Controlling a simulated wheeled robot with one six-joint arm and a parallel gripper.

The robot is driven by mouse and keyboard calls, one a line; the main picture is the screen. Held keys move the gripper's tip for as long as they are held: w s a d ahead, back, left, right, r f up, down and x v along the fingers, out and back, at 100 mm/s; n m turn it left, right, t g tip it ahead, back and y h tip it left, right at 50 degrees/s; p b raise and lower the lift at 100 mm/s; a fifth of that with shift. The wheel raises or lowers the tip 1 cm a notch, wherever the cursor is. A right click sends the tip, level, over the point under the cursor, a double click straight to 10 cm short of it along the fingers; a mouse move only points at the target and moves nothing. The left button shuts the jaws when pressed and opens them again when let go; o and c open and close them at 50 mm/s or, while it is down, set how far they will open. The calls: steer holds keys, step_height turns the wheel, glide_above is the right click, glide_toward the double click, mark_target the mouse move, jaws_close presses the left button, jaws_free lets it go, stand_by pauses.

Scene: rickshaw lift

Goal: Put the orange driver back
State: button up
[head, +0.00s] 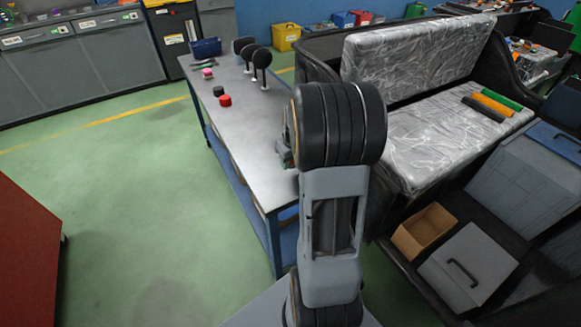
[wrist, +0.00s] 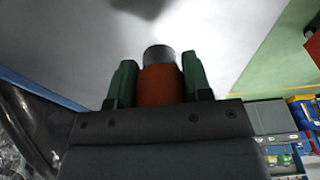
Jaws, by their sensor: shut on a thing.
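My gripper (wrist: 159,66) has green fingers and is shut on the orange driver (wrist: 160,88) in the wrist view. The driver shows as an orange cylinder with a grey end sticking out between the fingers. Behind it is a pale grey surface, which looks like the workbench top; I cannot tell whether the driver touches it. The driver cannot be made out there.
The grey workbench (head: 225,130) carries a blue bin (head: 206,47), a red piece (head: 225,100), a dark piece (head: 218,91) and black-headed stands (head: 261,60). Right of it, the rickshaw seat (head: 420,130) holds green, orange and black rolls (head: 492,103). Green floor lies open at left.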

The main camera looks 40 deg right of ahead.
mark_target(291, 174)
steer(key=shift+w+f, duration=0.25)
steer(key=shift+f, duration=1.6)
steer(key=shift+f+b, duration=0.1)
steer(key=shift+b, duration=0.2)
steer(key=shift+f, duration=0.15)
steer(key=o, duration=1)
